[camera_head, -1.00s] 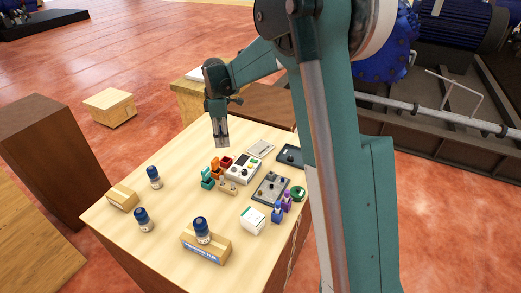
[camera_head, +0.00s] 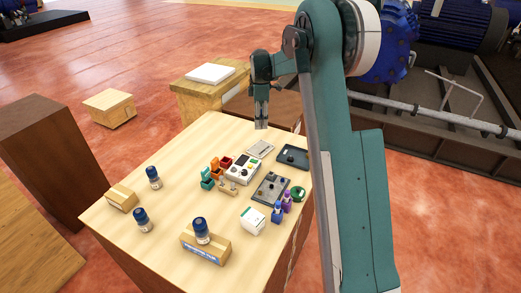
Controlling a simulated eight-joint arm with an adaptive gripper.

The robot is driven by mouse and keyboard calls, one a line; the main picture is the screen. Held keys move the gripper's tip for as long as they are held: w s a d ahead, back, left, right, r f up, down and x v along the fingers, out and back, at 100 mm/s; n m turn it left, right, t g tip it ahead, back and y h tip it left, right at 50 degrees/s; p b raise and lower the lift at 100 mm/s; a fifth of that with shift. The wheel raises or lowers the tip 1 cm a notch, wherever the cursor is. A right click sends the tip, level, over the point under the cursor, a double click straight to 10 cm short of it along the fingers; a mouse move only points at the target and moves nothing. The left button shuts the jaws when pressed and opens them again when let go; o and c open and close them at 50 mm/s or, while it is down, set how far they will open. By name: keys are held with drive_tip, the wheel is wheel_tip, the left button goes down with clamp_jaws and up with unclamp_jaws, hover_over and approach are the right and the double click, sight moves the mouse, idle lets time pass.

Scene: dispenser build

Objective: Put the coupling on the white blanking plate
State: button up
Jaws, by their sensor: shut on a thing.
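My gripper (camera_head: 261,123) points down above the far part of the table, near its back edge. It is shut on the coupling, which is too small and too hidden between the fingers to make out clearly. A flat white plate (camera_head: 210,73), which fits the white blanking plate, lies on a wooden box behind the table, left of and beyond my gripper. Its top looks bare. A pale grey panel (camera_head: 260,149) lies on the table just below my gripper in the picture, with a gap between them.
The wooden table (camera_head: 170,235) holds several blue-capped bottles, a white-grey device (camera_head: 243,170), coloured bins (camera_head: 215,169), dark trays (camera_head: 270,188), a white box (camera_head: 252,221) and a cardboard box (camera_head: 205,243). The table's back left is clear.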

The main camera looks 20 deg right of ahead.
drive_tip(key=shift+f, duration=1.55)
drive_tip(key=shift+f, duration=0.1)
hover_over(261, 148)
drive_tip(key=shift+a+f, duration=0.2)
drive_tip(key=shift+f, duration=2.8)
drive_tip(key=shift+f+p, duration=0.35)
drive_tip(key=shift+f, duration=1.55)
drive_tip(key=shift+f, duration=0.1)
drive_tip(key=o, duration=1.2)
